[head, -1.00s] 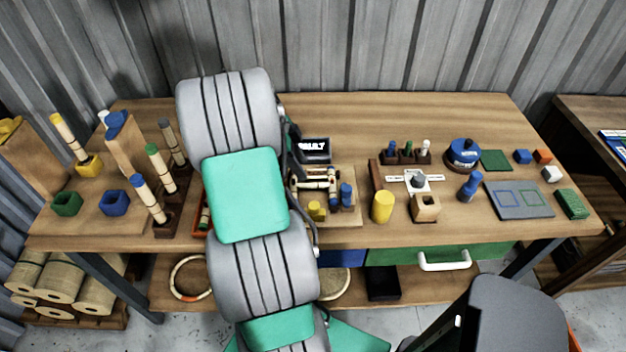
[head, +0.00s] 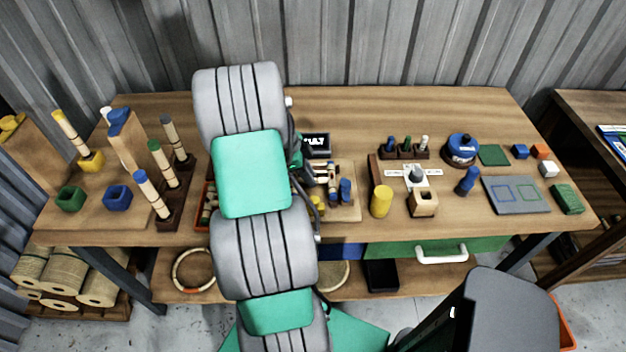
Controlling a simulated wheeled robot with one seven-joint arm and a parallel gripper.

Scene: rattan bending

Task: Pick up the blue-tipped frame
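A blue-tipped rattan stick (head: 152,195) leans upright in a dark brown rack (head: 172,212) on the left part of the bench. Green-tipped (head: 163,164) and grey-tipped (head: 176,138) sticks stand behind it in the same rack. I cannot tell for sure that the blue-tipped stick is the frame named in the task. A tilted wooden piece with a blue top (head: 119,122) stands further left. My arm crosses the middle of the bench and hides my gripper, so its fingers do not show.
Blue (head: 117,198), green (head: 70,198) and yellow (head: 91,161) sockets sit at the left. Right of my arm are a partly hidden wooden board (head: 345,207), a yellow cylinder (head: 381,201) and a grey panel (head: 517,196). The bench's back right is clear.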

